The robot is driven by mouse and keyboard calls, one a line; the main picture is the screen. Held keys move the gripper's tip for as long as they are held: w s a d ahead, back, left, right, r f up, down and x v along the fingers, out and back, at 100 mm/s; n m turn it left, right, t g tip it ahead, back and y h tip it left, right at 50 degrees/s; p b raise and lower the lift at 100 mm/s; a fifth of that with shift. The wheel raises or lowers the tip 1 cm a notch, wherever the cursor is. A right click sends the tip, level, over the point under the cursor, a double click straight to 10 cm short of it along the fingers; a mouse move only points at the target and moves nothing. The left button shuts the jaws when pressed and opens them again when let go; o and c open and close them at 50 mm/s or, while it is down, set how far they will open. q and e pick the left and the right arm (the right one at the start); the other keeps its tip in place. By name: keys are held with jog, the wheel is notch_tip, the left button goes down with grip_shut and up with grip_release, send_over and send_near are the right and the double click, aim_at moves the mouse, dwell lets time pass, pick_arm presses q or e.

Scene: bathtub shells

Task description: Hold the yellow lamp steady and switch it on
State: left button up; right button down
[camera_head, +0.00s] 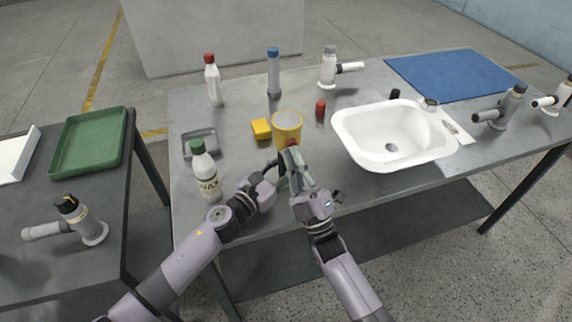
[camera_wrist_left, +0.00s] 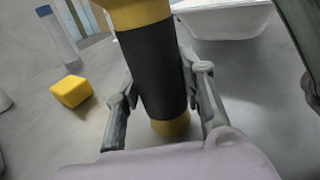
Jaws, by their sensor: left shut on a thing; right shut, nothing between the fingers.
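The yellow lamp (camera_head: 287,124) stands upright near the front middle of the grey table. In the left wrist view its dark grip section (camera_wrist_left: 155,68) is between the fingers of my left gripper (camera_wrist_left: 160,108), which is shut on it. In the head view my left gripper (camera_head: 278,168) is low at the lamp's side, partly hidden. My right gripper (camera_head: 291,152) is shut and empty, with its fingertips at the lamp's front, just below its wide yellow head. A small red part shows at the fingertips. I cannot tell whether they touch it.
A yellow block (camera_head: 261,128) lies left of the lamp, and a red-capped small item (camera_head: 320,109) stands to its right. A white basin (camera_head: 340,131) is further right. A metal tray (camera_head: 187,150) lies at the left.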

jog(key=shift+w, duration=0.15)
jog(key=shift+s+d, duration=0.15)
jog(key=shift+s, duration=0.45)
pick_arm(q)
jog(key=o, duration=1.4)
jog(key=shift+c, duration=0.2)
pick_arm(e)
jog(key=s, duration=0.2)
jog(key=s+d, duration=0.1)
jog(key=s, duration=0.2)
jog(key=shift+s+d, duration=0.3)
jog(key=shift+d, duration=0.1)
pick_arm(q)
jog(key=shift+s, duration=0.1)
jog(key=v, duration=1.2)
